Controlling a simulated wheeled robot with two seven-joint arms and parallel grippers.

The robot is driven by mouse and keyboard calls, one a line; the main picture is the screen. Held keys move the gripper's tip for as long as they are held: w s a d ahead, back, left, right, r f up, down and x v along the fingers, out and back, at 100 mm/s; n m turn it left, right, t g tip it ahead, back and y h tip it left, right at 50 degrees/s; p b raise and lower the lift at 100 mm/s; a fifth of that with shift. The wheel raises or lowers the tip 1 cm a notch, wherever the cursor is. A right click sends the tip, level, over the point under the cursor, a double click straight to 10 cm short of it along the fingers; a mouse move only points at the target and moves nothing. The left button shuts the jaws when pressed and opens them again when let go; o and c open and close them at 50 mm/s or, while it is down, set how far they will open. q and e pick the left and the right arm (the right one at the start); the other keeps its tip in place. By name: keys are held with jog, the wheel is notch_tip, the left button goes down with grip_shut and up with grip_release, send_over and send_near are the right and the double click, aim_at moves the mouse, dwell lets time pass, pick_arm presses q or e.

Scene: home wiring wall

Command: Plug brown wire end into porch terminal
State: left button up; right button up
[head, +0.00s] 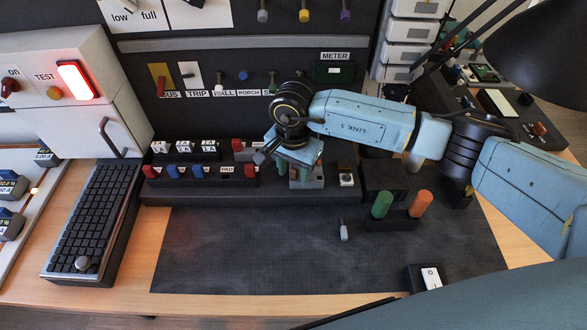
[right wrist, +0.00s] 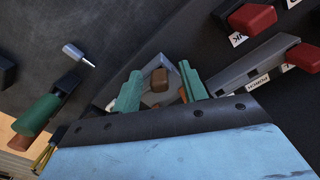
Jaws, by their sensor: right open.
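My right gripper (head: 293,176) is open over a grey holder at the back edge of the mat. The right wrist view shows its two green fingers (right wrist: 162,90) on either side of the grey holder (right wrist: 150,98). A small brown piece (right wrist: 160,79), possibly the brown wire end, sits in the holder between the fingers; I cannot tell whether they touch it. The porch terminal (head: 245,76) is a small stud above the PORCH label on the upright panel, up and left of the gripper. My left gripper is not in view.
A loose grey plug (head: 344,231) lies on the dark mat (head: 250,250); it also shows in the right wrist view (right wrist: 73,51). Blocks with red and blue pieces (head: 200,173) stand left of the gripper.

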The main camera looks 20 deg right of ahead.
aim_at(294, 170)
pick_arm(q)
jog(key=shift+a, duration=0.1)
pick_arm(e)
notch_tip(294, 170, up, 3)
jog(key=shift+f, duration=0.1)
notch_tip(294, 170, up, 4)
jog(key=shift+f, duration=0.1)
jog(key=shift+r, duration=0.5)
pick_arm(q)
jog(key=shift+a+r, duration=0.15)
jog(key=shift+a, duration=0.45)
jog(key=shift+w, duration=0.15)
pick_arm(e)
jog(key=shift+s+f, duration=0.1)
